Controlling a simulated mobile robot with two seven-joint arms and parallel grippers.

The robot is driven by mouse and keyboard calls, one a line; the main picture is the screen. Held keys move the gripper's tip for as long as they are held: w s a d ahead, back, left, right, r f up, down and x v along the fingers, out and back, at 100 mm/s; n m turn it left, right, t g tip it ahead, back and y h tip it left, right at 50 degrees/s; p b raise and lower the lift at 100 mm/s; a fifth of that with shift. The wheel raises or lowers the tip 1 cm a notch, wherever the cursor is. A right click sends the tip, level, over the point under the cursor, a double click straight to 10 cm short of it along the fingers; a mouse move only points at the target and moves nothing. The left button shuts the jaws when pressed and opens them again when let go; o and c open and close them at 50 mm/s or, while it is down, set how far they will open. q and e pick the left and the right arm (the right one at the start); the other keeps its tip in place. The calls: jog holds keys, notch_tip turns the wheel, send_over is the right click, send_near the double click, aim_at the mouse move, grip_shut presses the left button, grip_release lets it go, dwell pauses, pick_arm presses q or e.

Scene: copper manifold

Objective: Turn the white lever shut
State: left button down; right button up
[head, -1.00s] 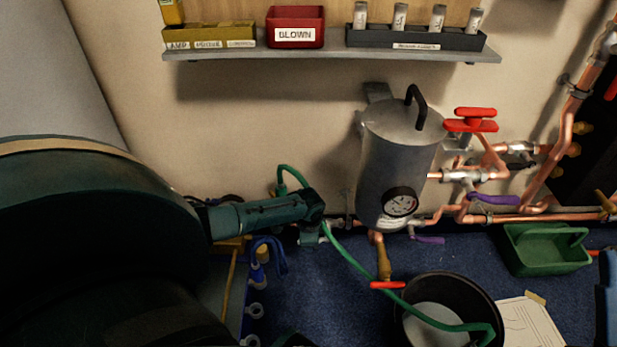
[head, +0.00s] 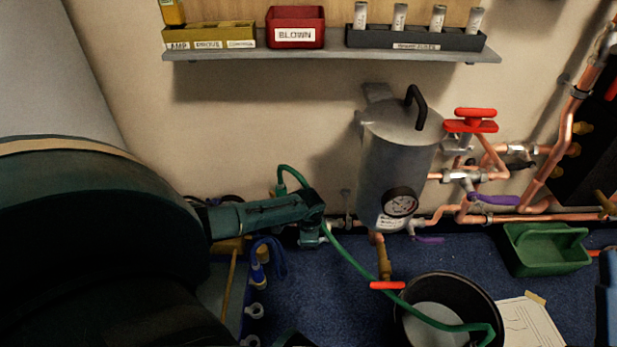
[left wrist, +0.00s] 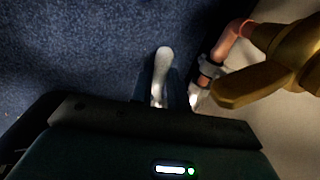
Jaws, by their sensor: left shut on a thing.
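The white lever (left wrist: 162,65) shows in the left wrist view, its rounded end sticking out past my left gripper. My left gripper (left wrist: 167,98) is shut on it. The lever's base is hidden by the gripper, so I cannot tell how it meets its valve. I cannot make out the lever in the head view, where my left arm covers much of the left side. My right gripper is in neither view.
A brass valve body (left wrist: 275,70) and copper pipe (left wrist: 232,38) are close right of the gripper. The head view shows a grey tank (head: 395,165), a red handle (head: 471,120), purple levers (head: 493,200), a green hose (head: 350,260) and a black bucket (head: 467,287).

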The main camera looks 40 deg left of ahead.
pick_arm(q)
jog(key=shift+w+d+r+y+p, duration=0.15)
jog(key=shift+r+y+p, duration=0.2)
jog(key=shift+p, duration=0.1)
jog(key=shift+d+r+g+y, duration=0.1)
jog(key=shift+r+g+y, duration=0.05)
jog(key=shift+g+y, duration=0.3)
jog(key=shift+w+r+g+y, duration=0.1)
jog(key=shift+r+g+y, duration=0.05)
jog(key=shift+g+y, duration=0.3)
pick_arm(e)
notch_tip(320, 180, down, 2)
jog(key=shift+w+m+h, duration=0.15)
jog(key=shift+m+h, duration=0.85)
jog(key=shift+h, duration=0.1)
pick_arm(q)
jog(key=c, duration=1.3)
grip_release()
jog(key=shift+c, duration=0.2)
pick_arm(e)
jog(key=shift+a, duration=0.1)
pick_arm(q)
jog(key=shift+p, duration=0.3)
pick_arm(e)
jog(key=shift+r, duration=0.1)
